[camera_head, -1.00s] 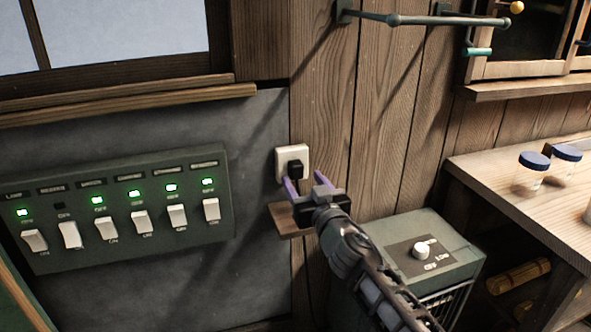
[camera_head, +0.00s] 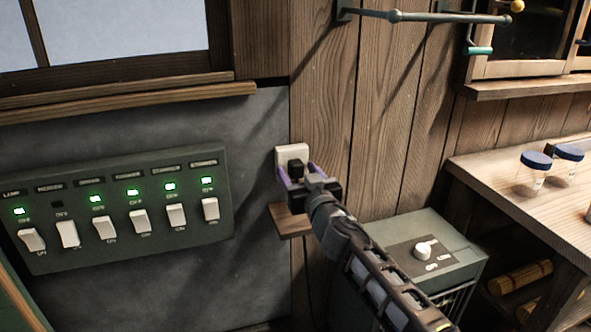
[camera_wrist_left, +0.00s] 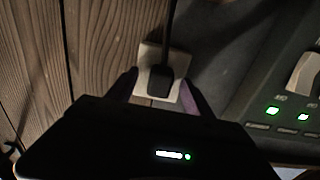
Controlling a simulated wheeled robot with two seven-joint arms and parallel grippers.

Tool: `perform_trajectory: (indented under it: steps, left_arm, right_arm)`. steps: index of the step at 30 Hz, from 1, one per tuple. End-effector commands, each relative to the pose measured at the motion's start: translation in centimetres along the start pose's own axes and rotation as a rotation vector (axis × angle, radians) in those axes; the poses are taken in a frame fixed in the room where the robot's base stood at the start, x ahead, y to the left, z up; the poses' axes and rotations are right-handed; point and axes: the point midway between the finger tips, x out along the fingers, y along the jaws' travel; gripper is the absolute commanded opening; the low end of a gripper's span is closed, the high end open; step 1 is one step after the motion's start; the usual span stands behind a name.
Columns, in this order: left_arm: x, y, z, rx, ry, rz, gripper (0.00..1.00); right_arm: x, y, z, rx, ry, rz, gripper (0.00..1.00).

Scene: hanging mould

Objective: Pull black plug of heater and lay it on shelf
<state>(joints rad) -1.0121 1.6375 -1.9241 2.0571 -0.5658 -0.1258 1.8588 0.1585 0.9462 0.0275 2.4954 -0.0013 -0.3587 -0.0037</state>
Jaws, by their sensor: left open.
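The black plug (camera_head: 296,168) sits in the white wall socket (camera_head: 289,152) on the wooden wall. In the left wrist view the plug (camera_wrist_left: 160,82) shows between the fingers, with its cord running up the picture and the white socket plate (camera_wrist_left: 146,58) behind it. My left gripper (camera_head: 297,174) is open, its purple-padded fingers on either side of the plug. I cannot tell whether they touch it. The small wooden shelf (camera_head: 287,221) is just below the socket. The green heater (camera_head: 440,245) stands at the lower right with a white knob on top. My right gripper is not in view.
A green switch panel (camera_head: 130,245) with several white switches and green lights is left of the socket. A bench (camera_head: 500,175) with blue-lidded jars (camera_head: 535,162) is at the right. A metal rail (camera_head: 430,20) is mounted above.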

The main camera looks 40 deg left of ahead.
Motion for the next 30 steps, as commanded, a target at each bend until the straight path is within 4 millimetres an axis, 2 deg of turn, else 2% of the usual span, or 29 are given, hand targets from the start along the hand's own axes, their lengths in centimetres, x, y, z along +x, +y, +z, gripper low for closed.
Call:
perform_trajectory:
  steps: [30]
  left_arm:
    - [-0.01,-0.02,0.10,-0.002,0.000,0.000,0.60]
  right_arm:
    - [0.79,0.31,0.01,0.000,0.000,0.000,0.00]
